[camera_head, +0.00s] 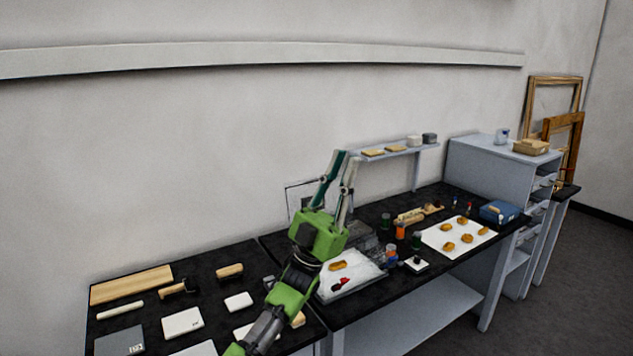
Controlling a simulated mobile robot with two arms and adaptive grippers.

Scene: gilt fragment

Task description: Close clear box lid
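My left gripper (347,157) is raised in front of the workbench, its green body and two fingers pointing up toward the wall. A gap shows between the fingers, and I see nothing held there. What looks like the clear box (358,280) is a shallow, pale tray-like box on the black bench, just right of my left wrist. An amber piece (338,266) and a small red and black item lie in it. A greyish panel (363,243) behind it may be its raised lid; my gripper and arm partly hide this area. My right gripper is not in view.
A white sheet with several amber pieces (466,236) lies to the right, beside small jars (400,231) and a blue box (499,212). A wall shelf (390,152) is behind. The left bench holds a wooden board (131,284), brushes and pale tiles.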

